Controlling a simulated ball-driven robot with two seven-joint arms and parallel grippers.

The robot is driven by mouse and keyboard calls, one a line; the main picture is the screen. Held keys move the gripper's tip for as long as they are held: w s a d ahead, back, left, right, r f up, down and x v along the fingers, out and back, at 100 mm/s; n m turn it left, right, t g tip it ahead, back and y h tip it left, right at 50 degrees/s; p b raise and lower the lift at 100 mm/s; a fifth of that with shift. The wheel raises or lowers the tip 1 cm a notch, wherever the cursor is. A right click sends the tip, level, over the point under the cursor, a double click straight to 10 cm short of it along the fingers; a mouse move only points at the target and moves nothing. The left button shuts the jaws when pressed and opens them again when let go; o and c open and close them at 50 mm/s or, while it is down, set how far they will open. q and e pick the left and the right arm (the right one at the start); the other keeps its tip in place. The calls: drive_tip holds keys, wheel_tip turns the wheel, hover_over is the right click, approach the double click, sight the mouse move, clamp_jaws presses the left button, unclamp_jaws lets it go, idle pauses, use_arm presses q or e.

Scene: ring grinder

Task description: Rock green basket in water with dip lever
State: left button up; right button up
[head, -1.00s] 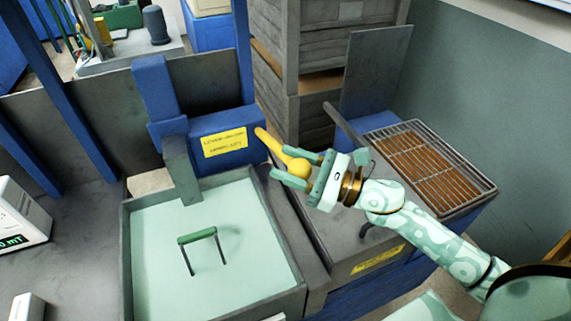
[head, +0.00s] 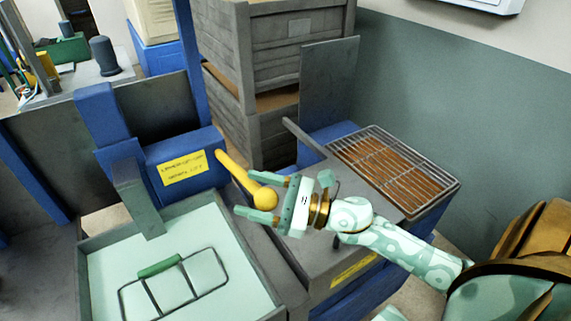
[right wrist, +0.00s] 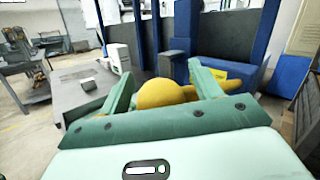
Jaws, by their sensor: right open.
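The yellow dip lever (head: 236,173) slants from the blue housing towards me and ends in a round knob (head: 265,198). My right gripper (head: 256,195) is open, with its fingers on either side of the knob. In the right wrist view the knob (right wrist: 163,94) sits between the two green fingers; I cannot tell whether they touch it. The basket's green handle (head: 160,266) and dark wire frame (head: 190,298) show at the surface of the pale water (head: 205,240) in the grey tank (head: 250,263). My left gripper is out of view.
The blue housing with a yellow label (head: 184,168) stands behind the tank. A wire rack over a brown tray (head: 395,165) lies to the right. Grey crates (head: 290,50) are stacked behind. A dark counter (head: 30,270) lies left of the tank.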

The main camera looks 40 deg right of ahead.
drive_tip(key=shift+s+d+f, duration=0.2)
drive_tip(key=shift+s+d, duration=0.1)
drive_tip(key=shift+d, duration=0.05)
drive_tip(key=b+v, duration=0.3)
drive_tip(key=v, duration=1.2)
drive_tip(key=shift+d, duration=0.2)
drive_tip(key=shift+s+r, duration=0.1)
